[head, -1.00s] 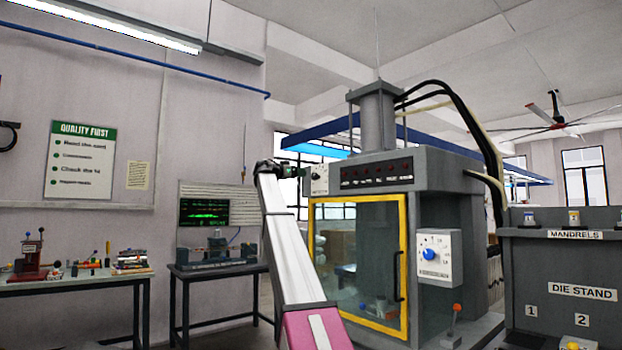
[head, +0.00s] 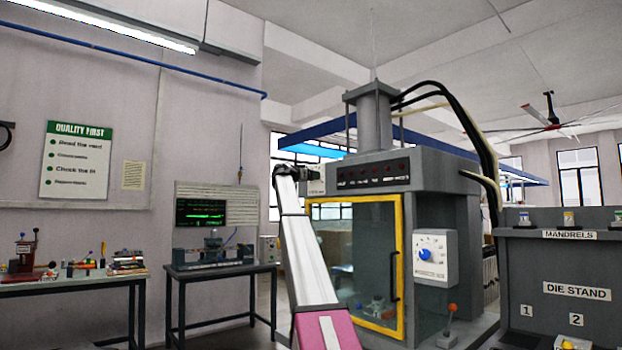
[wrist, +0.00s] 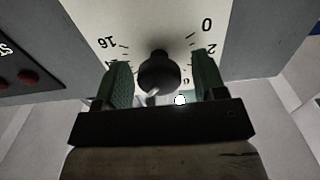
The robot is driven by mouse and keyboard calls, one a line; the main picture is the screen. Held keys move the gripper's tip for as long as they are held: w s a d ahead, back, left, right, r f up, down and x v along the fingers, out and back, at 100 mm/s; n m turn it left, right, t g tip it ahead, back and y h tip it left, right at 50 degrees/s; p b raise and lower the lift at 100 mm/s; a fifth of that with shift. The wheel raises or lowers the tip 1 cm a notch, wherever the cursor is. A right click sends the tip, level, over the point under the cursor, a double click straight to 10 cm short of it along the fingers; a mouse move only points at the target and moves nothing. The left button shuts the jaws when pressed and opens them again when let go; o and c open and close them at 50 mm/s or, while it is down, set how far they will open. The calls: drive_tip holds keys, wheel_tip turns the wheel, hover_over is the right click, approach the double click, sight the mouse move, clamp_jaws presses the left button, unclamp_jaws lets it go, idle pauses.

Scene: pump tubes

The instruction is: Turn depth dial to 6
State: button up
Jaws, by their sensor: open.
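In the wrist view the depth dial is a round black knob (wrist: 158,72) on a pale scale plate (wrist: 150,22). The numbers 16, 0 and 2 show; others are partly covered. My gripper (wrist: 159,62) is open, its green fingers on either side of the knob. Gaps seem to remain between fingers and knob; I cannot tell if either touches. A pale streak shows at the knob's lower edge; I cannot tell which number it points to. In the head view the pale dial box (head: 317,181) is at the press's upper left, its knob hidden behind my gripper and arm.
The grey press (head: 440,190) has a yellow-framed door (head: 401,270) below the dial box. Red buttons (wrist: 28,78) lie left of the dial.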

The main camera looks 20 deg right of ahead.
drive_tip(key=c, duration=0.9)
drive_tip(key=n, duration=0.7)
drive_tip(key=shift+w+a+n, duration=0.1)
drive_tip(key=shift+n, duration=0.2)
drive_tip(key=n, duration=0.3)
drive_tip(key=shift+f, duration=0.1)
drive_tip(key=shift+f+n, duration=0.1)
drive_tip(key=shift+n, duration=2)
